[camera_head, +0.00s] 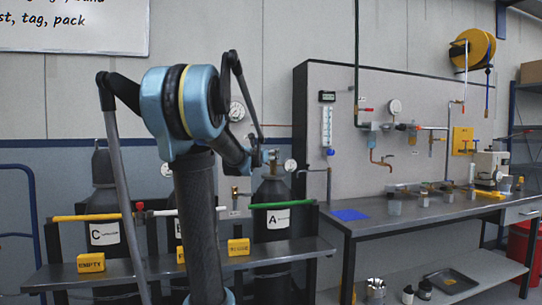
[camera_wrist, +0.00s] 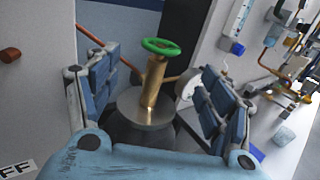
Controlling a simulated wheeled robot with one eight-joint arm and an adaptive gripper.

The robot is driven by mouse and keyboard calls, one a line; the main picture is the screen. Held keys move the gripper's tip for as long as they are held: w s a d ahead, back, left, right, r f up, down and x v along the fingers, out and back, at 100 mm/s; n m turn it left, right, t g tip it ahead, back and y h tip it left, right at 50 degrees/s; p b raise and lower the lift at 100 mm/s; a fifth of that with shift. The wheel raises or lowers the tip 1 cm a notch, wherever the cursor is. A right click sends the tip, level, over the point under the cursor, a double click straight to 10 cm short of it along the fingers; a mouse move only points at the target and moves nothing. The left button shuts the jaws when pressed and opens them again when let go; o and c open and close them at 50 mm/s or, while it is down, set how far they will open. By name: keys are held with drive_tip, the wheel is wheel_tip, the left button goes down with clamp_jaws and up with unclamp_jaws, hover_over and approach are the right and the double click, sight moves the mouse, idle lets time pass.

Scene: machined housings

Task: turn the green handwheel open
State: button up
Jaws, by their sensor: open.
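In the wrist view the green handwheel (camera_wrist: 174,51) sits on top of a brass valve stem (camera_wrist: 152,85) on a dark gas cylinder (camera_wrist: 140,137). My gripper (camera_wrist: 155,88) is open, with one blue-padded finger left of the valve and the other right of it. The valve stands between the fingers as seen from the wrist, and no contact shows. The wheel appears beyond the fingertips. In the head view my arm hides most of the gripper, and I cannot make out the green wheel there. A cylinder labelled A (camera_head: 270,194) stands just right of my arm.
A round gauge (camera_wrist: 187,88) sits close to the right finger. A copper pipe (camera_wrist: 91,36) runs at upper left. Yellow blocks (camera_head: 91,262) stand on the rack's front shelf. A workbench (camera_head: 400,213) with fittings and a tall panel (camera_head: 345,130) stand to the right.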

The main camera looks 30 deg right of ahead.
drive_tip(key=x, duration=1.1)
drive_tip(key=shift+w, duration=0.1)
drive_tip(key=c, duration=1.1)
